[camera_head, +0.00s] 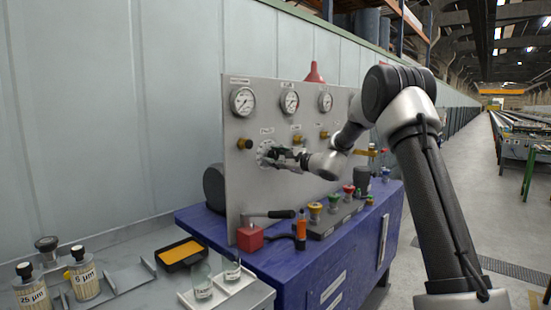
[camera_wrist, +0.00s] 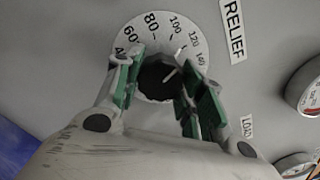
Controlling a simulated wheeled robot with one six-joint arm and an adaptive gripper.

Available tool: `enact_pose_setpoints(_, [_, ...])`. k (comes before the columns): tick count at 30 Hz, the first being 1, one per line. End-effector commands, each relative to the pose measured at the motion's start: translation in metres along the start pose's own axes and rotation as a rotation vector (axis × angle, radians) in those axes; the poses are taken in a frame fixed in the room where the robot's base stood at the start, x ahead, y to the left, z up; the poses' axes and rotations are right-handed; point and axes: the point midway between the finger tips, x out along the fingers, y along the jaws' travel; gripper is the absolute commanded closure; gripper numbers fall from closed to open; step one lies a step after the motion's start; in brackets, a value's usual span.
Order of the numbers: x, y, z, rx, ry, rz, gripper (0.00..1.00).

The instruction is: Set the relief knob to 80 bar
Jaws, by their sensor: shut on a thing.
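The black relief knob (camera_wrist: 156,76) sits on a round white dial (camera_wrist: 160,27) with a RELIEF label (camera_wrist: 233,28) beside it. Dial figures from 60 to 140 show; the lowest figure is partly covered. The knob's white pointer line slants up and right, roughly between 100 and 120; the exact reading cannot be told from this angle. My gripper (camera_wrist: 158,84) is shut on the knob, a green-padded finger on each side. In the head view my gripper (camera_head: 284,157) reaches the panel's left part and hides most of the knob.
The upright grey panel (camera_head: 245,190) carries gauges (camera_head: 242,101) above and brass fittings (camera_head: 245,144). Bottles (camera_head: 84,275) stand at left.

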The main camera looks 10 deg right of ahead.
Motion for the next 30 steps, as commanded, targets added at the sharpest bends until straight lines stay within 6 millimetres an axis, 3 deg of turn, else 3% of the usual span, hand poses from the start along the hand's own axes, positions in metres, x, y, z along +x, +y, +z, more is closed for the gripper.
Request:
enact_pose_setpoints(18, [-0.0004,0.0001,-0.0006,-0.576,0.001,0.002,0.85])
enact_pose_setpoints(30, [-0.0004,0.0001,-0.0005,-0.854,0.001,0.003,0.85])
